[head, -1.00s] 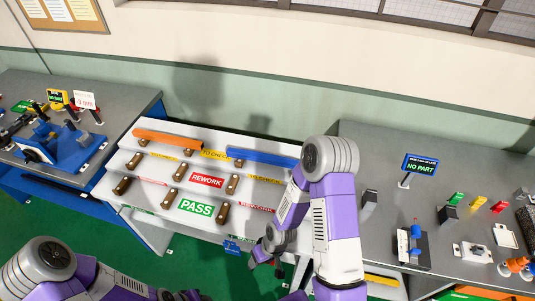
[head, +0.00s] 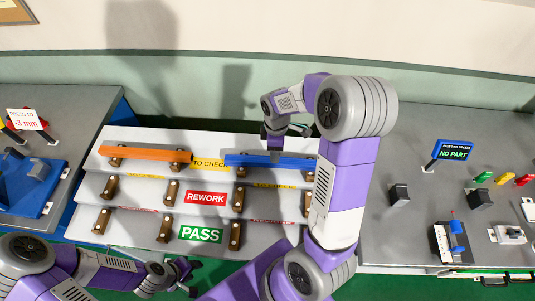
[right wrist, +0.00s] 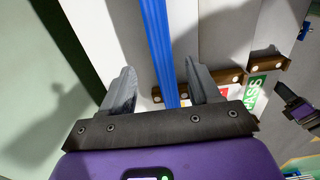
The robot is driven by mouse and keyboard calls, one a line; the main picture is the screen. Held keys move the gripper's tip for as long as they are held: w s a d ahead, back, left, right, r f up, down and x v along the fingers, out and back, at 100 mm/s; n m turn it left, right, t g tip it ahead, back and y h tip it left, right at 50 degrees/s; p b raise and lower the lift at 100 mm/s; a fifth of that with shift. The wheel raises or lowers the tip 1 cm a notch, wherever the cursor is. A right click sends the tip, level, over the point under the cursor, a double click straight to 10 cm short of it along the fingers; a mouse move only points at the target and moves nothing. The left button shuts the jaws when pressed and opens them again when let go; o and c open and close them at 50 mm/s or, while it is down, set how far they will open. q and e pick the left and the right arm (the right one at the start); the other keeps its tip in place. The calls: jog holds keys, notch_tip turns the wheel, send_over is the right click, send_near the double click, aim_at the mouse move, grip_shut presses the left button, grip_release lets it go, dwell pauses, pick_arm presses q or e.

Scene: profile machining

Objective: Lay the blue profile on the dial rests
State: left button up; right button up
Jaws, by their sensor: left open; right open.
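The blue profile (head: 252,160) lies on the top step of the white stepped rack, at its right end. My right gripper (head: 275,151) is open and directly over it. In the right wrist view the blue profile (right wrist: 158,50) runs between the two spread fingers of the right gripper (right wrist: 160,92), without a grip on it. My left gripper (head: 188,275) is open and empty in front of the rack at the lower left. Two dark blocks, one (head: 399,195) left and one (head: 480,198) right, stand on the right bench near a NO PART display (head: 453,151); they look like the dial rests.
An orange profile (head: 145,153) lies on the top step at the left. The stepped rack (head: 135,229) has brown pegged holders and REWORK and PASS labels. A blue fixture (head: 32,184) stands on the left bench. A device with a blue knob (head: 456,240) stands on the right bench.

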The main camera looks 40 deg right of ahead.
jog(key=shift+s+f, duration=0.7)
jog(key=shift+f, duration=0.2)
jog(key=f, duration=0.4)
jog(key=shift+w, duration=0.25)
jog(key=shift+s+f, duration=0.1)
jog(key=shift+f, duration=0.25)
grip_shut()
